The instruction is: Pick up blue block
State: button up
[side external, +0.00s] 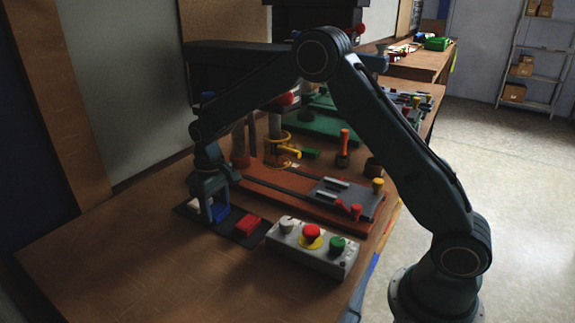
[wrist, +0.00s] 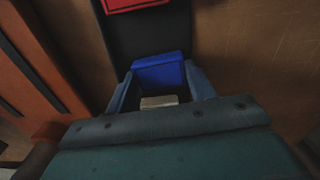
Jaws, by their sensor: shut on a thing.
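The blue block (wrist: 158,72) sits between the two fingers of my gripper (wrist: 160,85) in the wrist view. It also shows in the side view (side external: 221,213), partly hidden by the fingers. My gripper (side external: 211,208) points down at the dark strip (side external: 246,238) on the table and is shut on the blue block. I cannot tell whether the block touches the strip. A white block (wrist: 159,101) shows just behind the blue one, close to the gripper body.
A red block (side external: 247,223) lies on the dark strip beside the blue one. A grey control box (side external: 312,250) with white, red and green buttons stands to the right. A reddish-brown machine base (side external: 300,198) lies behind. The table's front left is clear.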

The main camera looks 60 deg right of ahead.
aim_at(217, 210)
notch_tip(217, 210, up, 20)
jog(key=shift+f, duration=0.25)
dwell(0.3)
dwell(0.5)
